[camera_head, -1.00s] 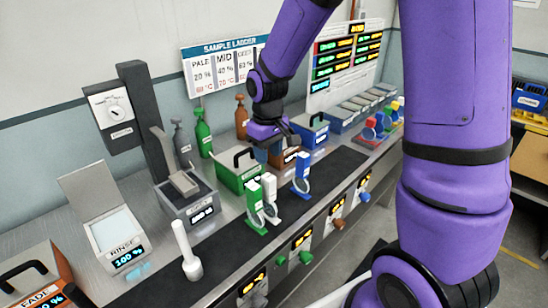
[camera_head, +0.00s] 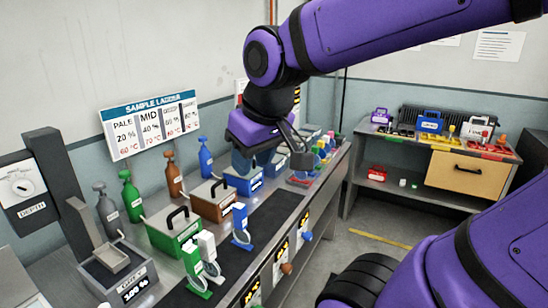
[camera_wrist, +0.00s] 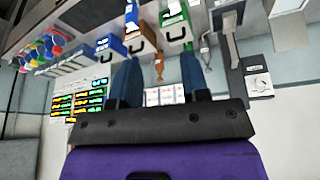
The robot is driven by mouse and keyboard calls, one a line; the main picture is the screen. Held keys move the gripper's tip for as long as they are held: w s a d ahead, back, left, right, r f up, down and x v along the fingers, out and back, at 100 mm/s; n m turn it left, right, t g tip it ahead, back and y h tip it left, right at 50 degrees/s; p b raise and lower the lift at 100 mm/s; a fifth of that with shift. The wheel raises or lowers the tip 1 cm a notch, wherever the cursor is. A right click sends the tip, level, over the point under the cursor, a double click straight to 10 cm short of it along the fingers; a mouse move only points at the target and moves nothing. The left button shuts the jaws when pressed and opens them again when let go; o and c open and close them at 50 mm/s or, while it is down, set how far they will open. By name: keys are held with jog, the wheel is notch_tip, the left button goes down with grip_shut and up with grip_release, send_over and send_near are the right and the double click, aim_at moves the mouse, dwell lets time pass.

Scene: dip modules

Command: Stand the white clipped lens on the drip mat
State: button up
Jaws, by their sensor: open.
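The white clipped lens (camera_head: 207,247) stands upright on the bench in the head view, beside a green clipped lens (camera_head: 193,267) that stands close on its left. A dark strip of mat (camera_head: 277,213) runs along the bench top; I cannot tell whether this is the drip mat. My gripper (camera_head: 258,163) is open and empty, above the bench and beyond the white lens, near the blue box. Its two blue fingers also show apart in the wrist view (camera_wrist: 160,75). I cannot make out the white lens in the wrist view.
A blue clipped lens (camera_head: 241,225) stands right of the white one. Green (camera_head: 174,232), brown (camera_head: 213,200) and blue (camera_head: 243,181) boxes line the back of the bench, with several bottles behind. A side table (camera_head: 440,150) stands at the right.

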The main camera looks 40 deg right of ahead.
jog(key=shift+m+t, duration=0.3)
jog(key=shift+t, duration=0.2)
jog(key=s, duration=0.1)
jog(key=s+r, duration=0.1)
jog(key=s, duration=0.3)
jog(key=shift+d+r, duration=0.2)
jog(key=shift+d, duration=0.05)
dwell(0.4)
